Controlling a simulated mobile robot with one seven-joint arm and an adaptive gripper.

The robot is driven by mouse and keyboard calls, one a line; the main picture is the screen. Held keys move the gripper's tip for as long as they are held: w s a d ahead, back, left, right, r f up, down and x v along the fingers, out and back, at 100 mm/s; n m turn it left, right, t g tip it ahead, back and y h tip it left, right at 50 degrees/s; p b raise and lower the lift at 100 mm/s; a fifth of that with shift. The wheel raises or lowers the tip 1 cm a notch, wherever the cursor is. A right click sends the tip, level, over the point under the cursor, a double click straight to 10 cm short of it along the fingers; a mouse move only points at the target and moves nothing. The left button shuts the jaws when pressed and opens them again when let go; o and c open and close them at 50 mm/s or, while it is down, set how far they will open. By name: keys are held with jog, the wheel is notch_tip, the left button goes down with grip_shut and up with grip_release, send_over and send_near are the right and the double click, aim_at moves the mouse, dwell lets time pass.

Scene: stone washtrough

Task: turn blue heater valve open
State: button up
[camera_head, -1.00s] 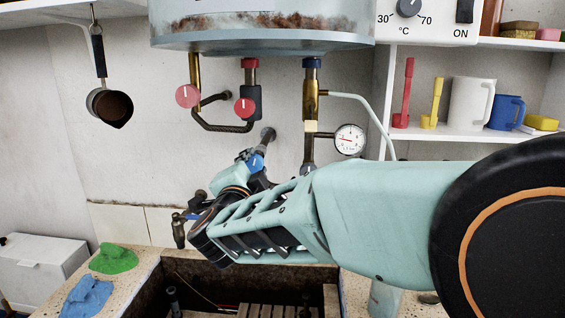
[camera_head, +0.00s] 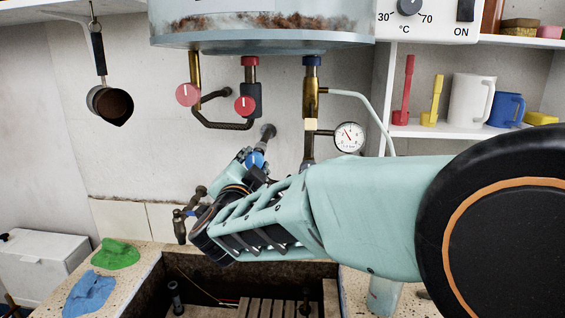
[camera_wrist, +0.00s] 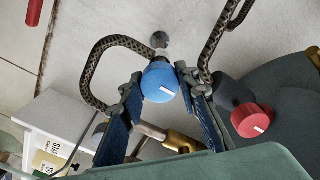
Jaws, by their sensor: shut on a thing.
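The blue heater valve knob (camera_wrist: 158,80) is round with a short white mark, which lies slanted in the wrist view. It sits between the two dark blue fingers of my gripper (camera_wrist: 160,88), one on each side, and the gripper is shut on it. In the head view the blue knob (camera_head: 256,159) shows in part below the pipes, partly hidden by my gripper (camera_head: 248,165). The valve body behind the knob is mostly hidden.
A red knob (camera_wrist: 251,120) sits close to the right finger in the wrist view. Two red knobs, left (camera_head: 188,95) and right (camera_head: 244,105), hang under the heater tank (camera_head: 265,25). A round gauge (camera_head: 349,137) is to the right. A tap (camera_head: 182,225) stands above the trough.

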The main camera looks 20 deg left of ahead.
jog(key=o, duration=1.2)
jog(key=shift+c, duration=0.2)
jog(key=v, duration=1.2)
jog(key=shift+s+r, duration=0.1)
jog(key=shift+r, duration=0.05)
